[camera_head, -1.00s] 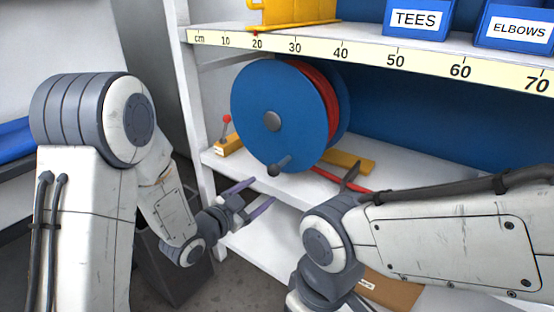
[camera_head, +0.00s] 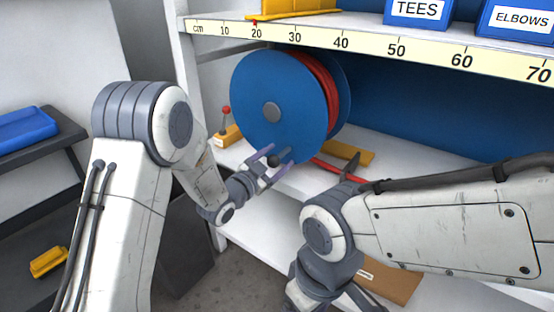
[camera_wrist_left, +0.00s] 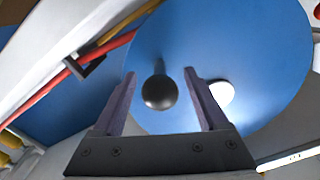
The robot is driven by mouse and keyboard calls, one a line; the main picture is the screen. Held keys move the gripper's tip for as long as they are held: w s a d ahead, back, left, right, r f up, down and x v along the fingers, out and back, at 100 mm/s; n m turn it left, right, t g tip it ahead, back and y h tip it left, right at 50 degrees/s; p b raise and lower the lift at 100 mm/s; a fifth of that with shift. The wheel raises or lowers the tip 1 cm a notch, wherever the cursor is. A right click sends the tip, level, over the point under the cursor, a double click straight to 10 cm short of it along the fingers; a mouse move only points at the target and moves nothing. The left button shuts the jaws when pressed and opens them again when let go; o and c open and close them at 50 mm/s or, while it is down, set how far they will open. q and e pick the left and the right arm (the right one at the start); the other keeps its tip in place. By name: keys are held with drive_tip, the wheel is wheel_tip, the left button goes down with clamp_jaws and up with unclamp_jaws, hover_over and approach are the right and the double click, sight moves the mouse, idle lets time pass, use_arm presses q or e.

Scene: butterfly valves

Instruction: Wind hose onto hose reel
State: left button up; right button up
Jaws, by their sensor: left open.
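The hose reel (camera_head: 248,90) is a large blue disc drum on the middle shelf, with a grey hub (camera_head: 271,112). Red hose (camera_head: 328,88) lies on its drum, and more red hose runs out low along the shelf. The crank handle ends in a dark round knob (camera_head: 273,162) at the disc's lower edge. My left gripper (camera_head: 275,161) is open at the knob. In the left wrist view the knob (camera_wrist_left: 158,92) sits between the two spread fingers; contact cannot be told.
A lever with a red ball (camera_head: 226,110) stands left of the reel near the shelf post. The ruler-edged shelf (camera_head: 370,48) overhangs the reel. A brown box (camera_head: 392,285) sits lower down.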

use_arm(q)
clamp_jaws()
idle(1.5)
